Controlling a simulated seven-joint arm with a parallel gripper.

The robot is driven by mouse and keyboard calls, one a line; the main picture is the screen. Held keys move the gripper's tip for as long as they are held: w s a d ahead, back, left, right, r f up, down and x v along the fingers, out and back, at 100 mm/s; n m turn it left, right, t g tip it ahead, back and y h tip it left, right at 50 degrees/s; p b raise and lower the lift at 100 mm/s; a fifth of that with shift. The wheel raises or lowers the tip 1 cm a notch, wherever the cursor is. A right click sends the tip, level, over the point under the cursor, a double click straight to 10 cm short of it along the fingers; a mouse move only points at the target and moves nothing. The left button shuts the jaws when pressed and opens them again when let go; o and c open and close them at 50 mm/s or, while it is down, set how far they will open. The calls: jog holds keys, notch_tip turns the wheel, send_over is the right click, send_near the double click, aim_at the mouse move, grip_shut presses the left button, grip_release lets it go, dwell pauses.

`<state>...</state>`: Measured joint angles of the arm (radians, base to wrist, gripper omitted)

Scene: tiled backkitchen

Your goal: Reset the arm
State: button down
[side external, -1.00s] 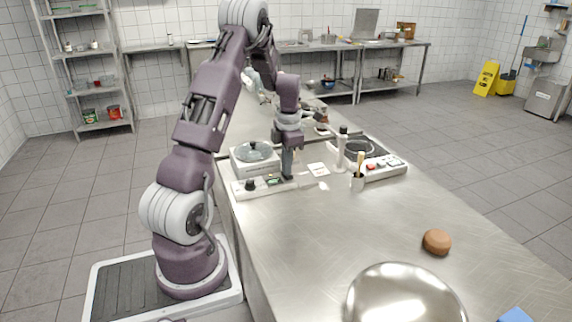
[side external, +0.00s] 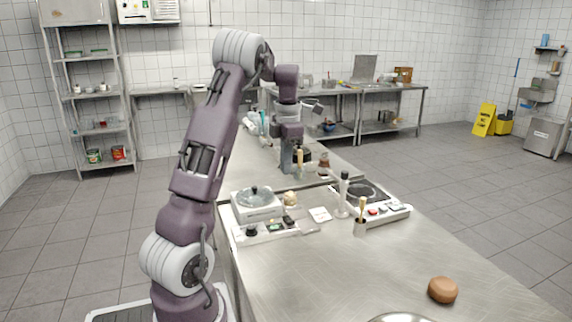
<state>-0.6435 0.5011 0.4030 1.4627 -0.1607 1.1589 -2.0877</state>
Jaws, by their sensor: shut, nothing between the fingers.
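My gripper (side external: 292,168) points down above the back part of the steel counter, beyond the white scale-like appliance. It is shut and holds nothing. It is raised clear of the appliance's front panel and appears apart from the things around it. My arm rises from the left of the counter and bends over at the top.
A white appliance with a glass lid (side external: 256,203) stands at the counter's left edge. A brown bun (side external: 443,290) lies on the clear front counter (side external: 330,275).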

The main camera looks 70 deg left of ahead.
dwell(0.4)
jog(key=d+r+m+t, duration=0.1)
jog(key=d+r+m, duration=0.2)
jog(key=d+m, duration=0.3)
jog(key=s+d+r+m+t, duration=0.1)
jog(key=d+r+m, duration=0.3)
jog(key=d, duration=0.5)
jog(key=d+r+m+t, duration=0.1)
jog(key=d+m, duration=0.5)
jog(key=d, duration=0.1)
jog(key=s+d+f+m+t, duration=0.2)
jog(key=s+d+m, duration=1.2)
jog(key=m, duration=0.6)
jog(key=shift+d+f+t+h, duration=0.3)
jog(key=shift+f+h, duration=0.1)
